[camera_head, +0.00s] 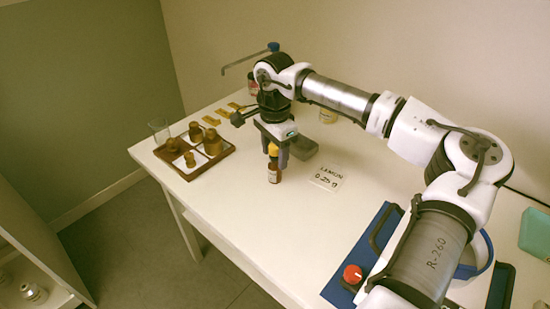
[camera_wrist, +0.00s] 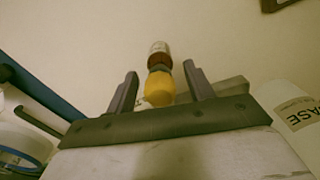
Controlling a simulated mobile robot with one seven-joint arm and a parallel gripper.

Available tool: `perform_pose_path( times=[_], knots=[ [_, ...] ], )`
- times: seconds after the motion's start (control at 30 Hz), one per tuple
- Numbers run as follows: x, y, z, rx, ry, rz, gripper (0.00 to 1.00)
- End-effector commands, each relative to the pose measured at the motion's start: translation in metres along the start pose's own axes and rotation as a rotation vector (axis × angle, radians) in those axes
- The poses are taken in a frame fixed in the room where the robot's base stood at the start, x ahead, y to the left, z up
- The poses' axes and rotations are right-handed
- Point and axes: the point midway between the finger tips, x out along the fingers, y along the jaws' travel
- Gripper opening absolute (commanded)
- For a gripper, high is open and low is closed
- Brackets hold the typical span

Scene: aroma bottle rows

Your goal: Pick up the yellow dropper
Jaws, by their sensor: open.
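The yellow dropper (camera_head: 273,150) is a rounded yellow bulb on top of a small amber bottle (camera_head: 274,171) with a pale label, standing upright on the white table. My gripper (camera_head: 273,155) points down over the bottle, with its fingers on either side of the dropper. In the wrist view the yellow dropper (camera_wrist: 159,88) lies between the two dark, spread fingers of my gripper (camera_wrist: 161,85), with gaps on both sides. The amber bottle (camera_wrist: 160,58) shows beyond it.
A wooden tray (camera_head: 227,153) with several brown bottles is at left, beside a clear glass (camera_head: 159,131). A card reading LEMON (camera_head: 323,177) lies right of the bottle. A blue-framed device with a red knob (camera_head: 353,274) is at front right. The table's front-left edge is clear.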

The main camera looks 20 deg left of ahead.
Motion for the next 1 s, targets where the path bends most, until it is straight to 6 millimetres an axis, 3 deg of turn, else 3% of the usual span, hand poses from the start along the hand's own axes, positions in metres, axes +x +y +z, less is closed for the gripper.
perform_pose_path(
  times=[0.1, 0.33, 0.77, 1.0],
  knots=[
    [0.000, 0.000, 0.000, 0.000, 0.000, 0.000, 0.53],
    [-0.001, 0.000, 0.000, 0.000, 0.000, 0.000, 0.23],
    [-0.004, 0.000, 0.000, 0.000, 0.001, 0.000, 0.22],
    [-0.029, 0.000, 0.000, -0.001, 0.003, -0.001, 0.22]
  ],
)
